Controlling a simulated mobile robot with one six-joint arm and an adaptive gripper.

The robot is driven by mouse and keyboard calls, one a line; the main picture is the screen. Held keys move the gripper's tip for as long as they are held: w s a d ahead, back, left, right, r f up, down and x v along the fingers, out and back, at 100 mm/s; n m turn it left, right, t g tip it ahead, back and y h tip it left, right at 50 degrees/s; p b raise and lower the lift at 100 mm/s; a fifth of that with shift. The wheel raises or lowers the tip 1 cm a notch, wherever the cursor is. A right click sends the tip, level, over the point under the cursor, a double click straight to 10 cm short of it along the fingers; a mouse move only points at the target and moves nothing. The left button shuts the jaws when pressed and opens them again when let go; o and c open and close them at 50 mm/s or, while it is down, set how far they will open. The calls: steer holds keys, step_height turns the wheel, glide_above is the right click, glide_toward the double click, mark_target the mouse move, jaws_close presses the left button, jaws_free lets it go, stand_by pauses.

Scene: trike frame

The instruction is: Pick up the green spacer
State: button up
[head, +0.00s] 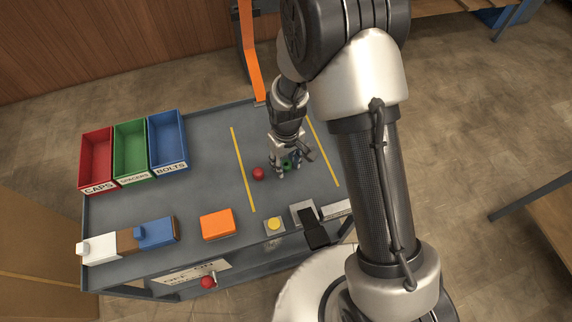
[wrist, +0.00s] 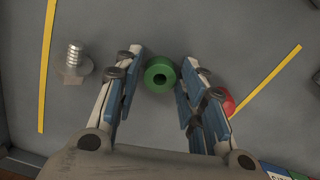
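The green spacer (wrist: 160,74) is a short green cylinder with a dark hole in its middle, seen from above on the grey table in the wrist view. It lies between the tips of my open gripper (wrist: 163,63), with a narrow gap visible at each side. In the head view, my gripper (head: 287,171) points down at the table between the two yellow lines. Only a small part of the green spacer (head: 287,166) shows there, partly hidden by the fingers.
A red round part (wrist: 228,103) lies just outside the right finger; it also shows in the head view (head: 258,173). A silver bolt (wrist: 74,57) lies left in the wrist view. Red (head: 97,158), green (head: 131,149) and blue (head: 167,140) bins stand at the table's left.

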jaws_close()
stand_by(0.3)
